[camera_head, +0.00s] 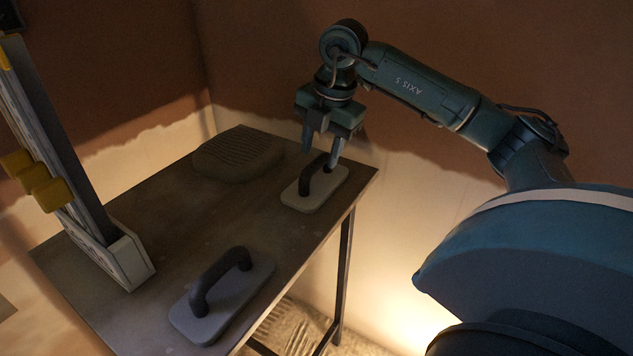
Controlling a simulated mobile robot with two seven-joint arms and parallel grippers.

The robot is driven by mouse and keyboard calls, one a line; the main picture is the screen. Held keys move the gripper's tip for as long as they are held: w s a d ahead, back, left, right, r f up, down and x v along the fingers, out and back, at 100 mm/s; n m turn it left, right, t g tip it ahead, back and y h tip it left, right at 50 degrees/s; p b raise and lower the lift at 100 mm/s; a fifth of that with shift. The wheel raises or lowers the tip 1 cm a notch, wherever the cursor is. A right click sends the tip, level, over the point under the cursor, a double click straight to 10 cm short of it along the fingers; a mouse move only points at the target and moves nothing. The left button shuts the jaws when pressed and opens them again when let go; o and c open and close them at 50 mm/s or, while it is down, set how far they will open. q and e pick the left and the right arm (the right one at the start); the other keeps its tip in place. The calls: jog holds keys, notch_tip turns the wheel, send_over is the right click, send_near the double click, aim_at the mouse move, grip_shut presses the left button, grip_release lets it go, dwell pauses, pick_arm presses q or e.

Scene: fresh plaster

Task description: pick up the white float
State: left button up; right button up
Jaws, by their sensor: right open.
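A pale float (326,196) with a dark arched handle lies flat at the back right corner of the table; it is the lighter of two floats, and its colour looks off-white in the dim light. My right gripper (320,160) is open and points down over this float. Its fingertips are at the height of the handle, near its upper part; one finger overlaps the handle's right end in the picture. I cannot tell whether they touch. A second, greyer float (250,284) with a dark handle lies at the table's front edge. My left gripper is not in view.
The brown table (180,232) is bare in its middle. A ridged, rounded grey-brown heap (238,155) lies at the back left. A tall, leaning pale piece with yellow parts (128,262) stands at the left. A half-plastered wall (400,190) rises close behind the table.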

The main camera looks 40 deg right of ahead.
aim_at(315, 162)
jog(key=f, duration=0.2)
jog(key=w+f+b, duration=0.1)
jog(key=f, duration=0.1)
jog(key=shift+w+a+f, duration=0.15)
jog(key=shift+w+f, duration=0.05)
jog(key=shift+f, duration=0.2)
jog(key=shift+r, duration=0.1)
grip_shut()
